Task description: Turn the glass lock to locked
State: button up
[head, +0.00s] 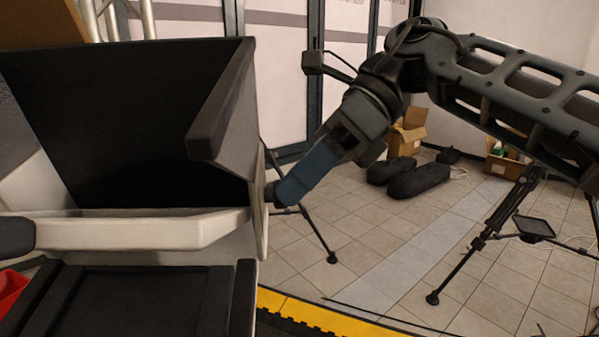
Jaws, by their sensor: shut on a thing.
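My gripper (280,192) reaches down and left from my arm. Its blue-grey fingers are shut at the right edge of a large black and off-white unit (125,120). A small dark knob (269,191) shows at the fingertips, against the side of that unit; it appears to be the glass lock, and the fingers are shut on it. The fingers cover most of it, so whether it is turned to locked cannot be read.
The unit has a dark projecting ledge (220,100) above the gripper and an off-white bar (140,232) to its left. Tripods (490,235), black bags (420,181) and cardboard boxes (407,137) stand behind. Tiled floor (385,255) between them is clear.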

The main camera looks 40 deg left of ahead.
dwell(0.5)
jog(key=o, duration=1)
jog(key=shift+o, duration=0.2)
jog(key=b+v, duration=0.1)
jog(key=v, duration=0.7)
jog(key=shift+b, duration=0.35)
jog(key=shift+w+f, duration=0.1)
